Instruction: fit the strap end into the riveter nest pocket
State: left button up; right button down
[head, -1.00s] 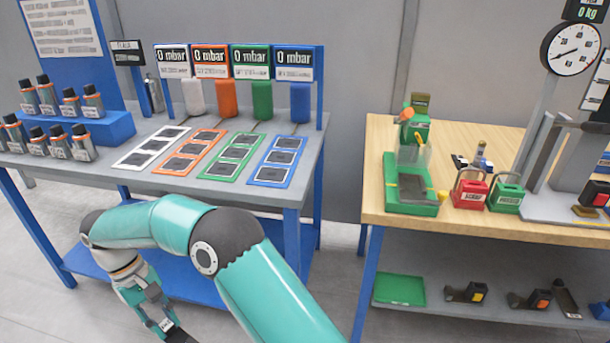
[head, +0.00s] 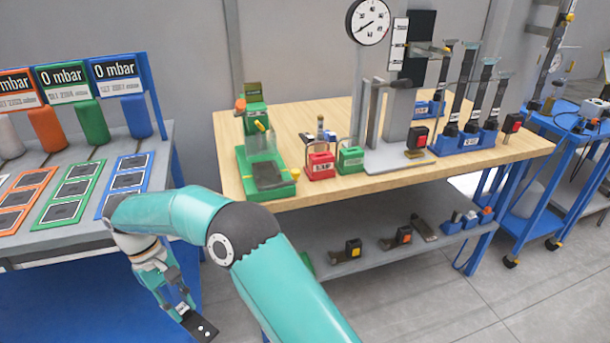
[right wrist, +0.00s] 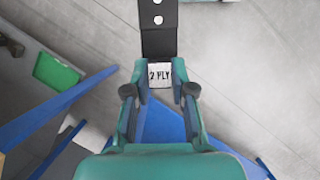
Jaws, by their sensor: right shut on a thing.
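My right gripper (head: 184,308) is low at the left of the head view, in front of the blue-legged bench. It is shut on a black strap (head: 203,329) with holes in its end. In the right wrist view, the jaws (right wrist: 160,88) hold the strap (right wrist: 159,30) at a white "2 PLY" label (right wrist: 160,75), and its holed end points away from me. The green riveter (head: 256,120) stands at the left end of the wooden table, with a dark pad (head: 268,176) in its base; the nest pocket cannot be made out. The strap is well apart from it. My left gripper is out of view.
A gauge stand (head: 368,22) and upright straps in blue holders (head: 465,142) are farther right. A lower shelf (head: 340,222) holds small devices.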

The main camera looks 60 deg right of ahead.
aim_at(267, 175)
jog(key=u, duration=1.35)
jog(key=i, duration=0.1)
jog(key=z, duration=2.15)
